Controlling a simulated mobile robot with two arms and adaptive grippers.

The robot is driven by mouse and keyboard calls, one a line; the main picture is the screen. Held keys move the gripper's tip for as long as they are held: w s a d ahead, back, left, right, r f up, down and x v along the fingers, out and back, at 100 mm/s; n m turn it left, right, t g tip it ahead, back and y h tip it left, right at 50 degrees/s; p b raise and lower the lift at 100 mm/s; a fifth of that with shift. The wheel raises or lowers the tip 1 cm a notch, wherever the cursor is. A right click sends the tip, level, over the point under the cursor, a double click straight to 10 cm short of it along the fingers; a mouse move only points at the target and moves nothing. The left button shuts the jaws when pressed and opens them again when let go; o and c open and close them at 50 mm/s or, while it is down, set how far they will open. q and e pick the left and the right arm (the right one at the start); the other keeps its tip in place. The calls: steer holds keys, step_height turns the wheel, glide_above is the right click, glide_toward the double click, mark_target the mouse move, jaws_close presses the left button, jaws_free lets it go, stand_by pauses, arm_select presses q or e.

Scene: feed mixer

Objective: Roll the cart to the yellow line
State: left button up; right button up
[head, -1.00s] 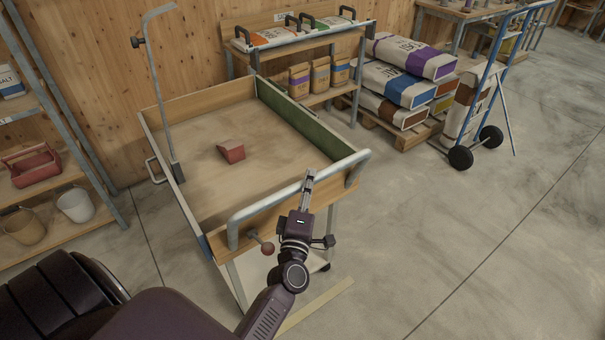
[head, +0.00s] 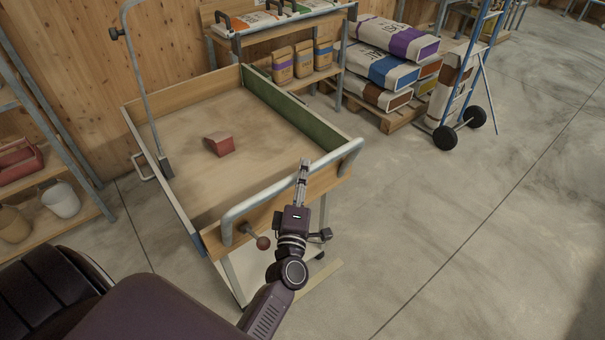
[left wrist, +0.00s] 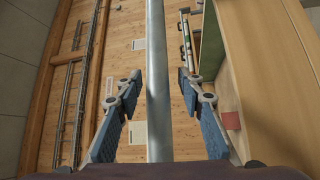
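The cart (head: 334,186) is a wooden tray on legs with a grey metal handle bar (head: 262,199) along its near side. A red wedge-shaped block (head: 219,145) lies in the tray. My left gripper (head: 303,170) is at the middle of the bar. In the left wrist view its two fingers (left wrist: 158,100) stand apart, one on each side of the bar (left wrist: 157,60), with gaps visible. A pale yellowish line (head: 322,280) lies on the floor by the cart's near end, partly hidden by the cart and my arm. My right gripper is out of view.
A shelf rack with paper bags (head: 283,65) stands behind the cart. A pallet of sacks (head: 390,69) and a blue hand truck (head: 470,75) are at the back right. A shelf with buckets (head: 60,201) is at left. The floor on the right is clear.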

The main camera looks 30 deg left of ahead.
arm_select(q)
steer(key=v, duration=1.2)
stand_by(0.4)
